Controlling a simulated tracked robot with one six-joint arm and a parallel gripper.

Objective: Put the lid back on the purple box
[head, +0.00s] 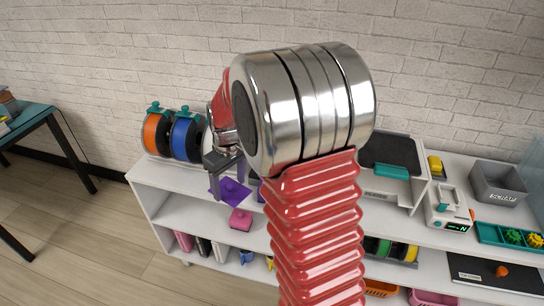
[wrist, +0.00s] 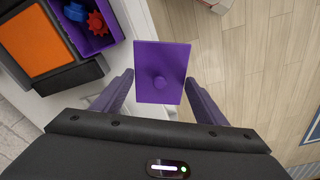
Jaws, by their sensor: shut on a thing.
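My gripper (head: 228,182) is shut on the purple lid (head: 236,195), a flat panel with a round knob. In the wrist view the lid (wrist: 160,60) sits between my two fingers, knob facing the camera. It is held around the front edge of the white shelf top, with wooden floor showing past it. The purple box (wrist: 90,42) is at the upper left of the wrist view, open, with a blue and a red gear-like part inside. It stands apart from the lid. In the head view my arm mostly hides the box.
An orange-topped dark object (wrist: 38,42) lies beside the box. Orange (head: 152,133) and blue (head: 181,138) spools stand on the shelf's left. A pink box (head: 241,220) is on the lower shelf. A grey bin (head: 497,184) and scale (head: 447,207) are at the right.

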